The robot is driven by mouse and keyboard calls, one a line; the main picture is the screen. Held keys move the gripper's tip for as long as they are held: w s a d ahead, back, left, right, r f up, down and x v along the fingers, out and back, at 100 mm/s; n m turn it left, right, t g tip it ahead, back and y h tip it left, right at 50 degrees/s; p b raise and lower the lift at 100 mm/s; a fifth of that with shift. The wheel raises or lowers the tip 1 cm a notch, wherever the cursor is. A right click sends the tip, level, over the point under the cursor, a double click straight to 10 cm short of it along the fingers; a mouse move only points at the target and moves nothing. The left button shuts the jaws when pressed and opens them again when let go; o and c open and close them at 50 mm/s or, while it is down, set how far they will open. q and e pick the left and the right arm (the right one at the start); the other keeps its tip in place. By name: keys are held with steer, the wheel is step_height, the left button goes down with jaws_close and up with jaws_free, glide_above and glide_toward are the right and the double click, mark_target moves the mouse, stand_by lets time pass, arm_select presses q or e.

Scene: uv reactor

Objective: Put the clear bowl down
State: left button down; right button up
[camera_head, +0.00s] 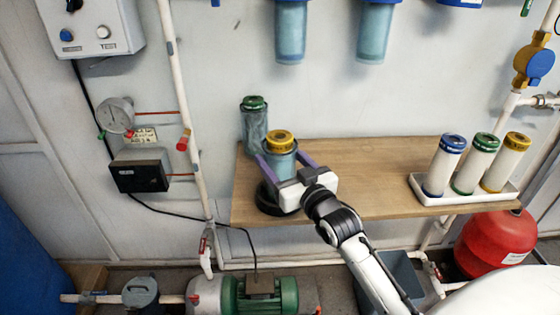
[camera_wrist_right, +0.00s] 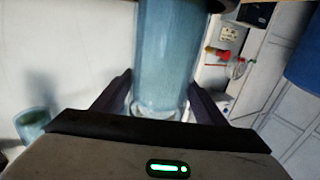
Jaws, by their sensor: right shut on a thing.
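The clear bowl (camera_head: 281,165) is a bluish see-through cylinder with a yellow-topped cartridge (camera_head: 279,138) in it. My right gripper (camera_head: 282,163) is shut on it, with a finger on each side, and the bowl looks upright near the left end of the wooden shelf (camera_head: 350,180). In the right wrist view the bowl (camera_wrist_right: 165,60) stands between the two fingers. The gripper body hides its lower part in the head view, so I cannot tell whether it touches the shelf. My left gripper is out of view.
Another clear bowl with a green top (camera_head: 255,125) stands just behind on the left. A black round piece (camera_head: 268,198) is at the shelf's front edge. A white tray (camera_head: 470,194) with three cartridges stands at the right. The middle of the shelf is clear.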

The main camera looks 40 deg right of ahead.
stand_by(0.4)
steer(key=o, duration=1.5)
steer(key=shift+f, duration=0.25)
steer(key=shift+o, duration=0.2)
steer(key=shift+s+r, duration=0.1)
steer(key=s+a, duration=0.2)
steer(key=s, duration=0.9)
steer(key=s+a+f+n+g+y, duration=0.1)
steer(key=s+a+f+g, duration=0.2)
steer(key=f, duration=0.7)
steer(key=s+a+f+n+g+y, duration=0.1)
steer(key=s+a+f+g+y, duration=0.1)
steer(key=s+a+f, duration=0.6)
steer(key=s+a+f+n+g+y, duration=0.1)
steer(key=s+a+f+g, duration=0.3)
steer(key=f, duration=0.8)
steer(key=shift+s+a+f+y, duration=0.15)
steer(key=shift+s+a+y, duration=0.15)
steer(key=shift+s+a, duration=0.65)
